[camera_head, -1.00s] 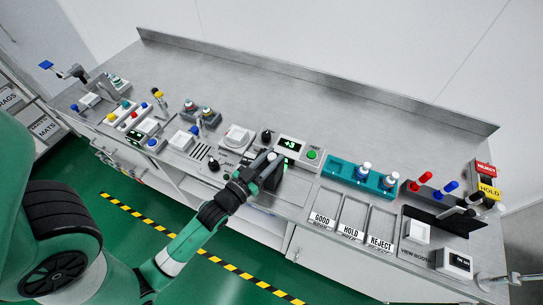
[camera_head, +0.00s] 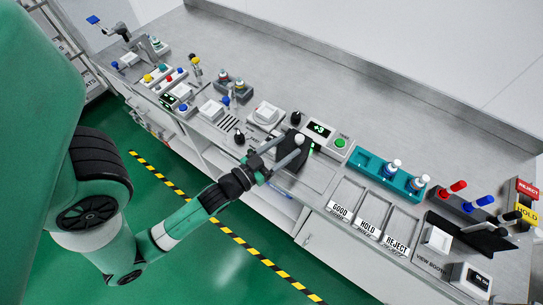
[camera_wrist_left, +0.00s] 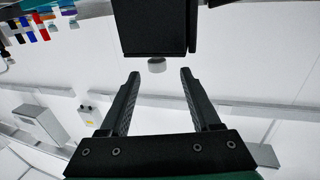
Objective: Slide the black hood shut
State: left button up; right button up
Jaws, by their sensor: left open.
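The black hood (camera_head: 293,155) stands on the bench beside the display box with green figures. A pale round knob (camera_head: 299,139) shows at it. My left gripper (camera_head: 277,153) is at the front of the hood, with its fingers spread and pointing toward it. In the left wrist view, a black block (camera_wrist_left: 155,25), which looks like the hood, fills the top middle. A pale knob (camera_wrist_left: 156,65) sticks out below it, ahead of the gap between my open left fingertips (camera_wrist_left: 159,75). Nothing is between the fingers. My right gripper is not in view.
The green-figure display box (camera_head: 318,131) with a green button is just right of the hood. A round white dial (camera_head: 266,113) and black knobs are to its left. A teal rack (camera_head: 389,175) and labelled trays (camera_head: 372,208) lie further right. The bench behind is clear.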

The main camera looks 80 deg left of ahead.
pick_arm(q)
jog(key=b+v, duration=0.3)
jog(key=v, duration=0.3)
jog(key=shift+s+b, duration=0.2)
jog(key=shift+b, duration=0.1)
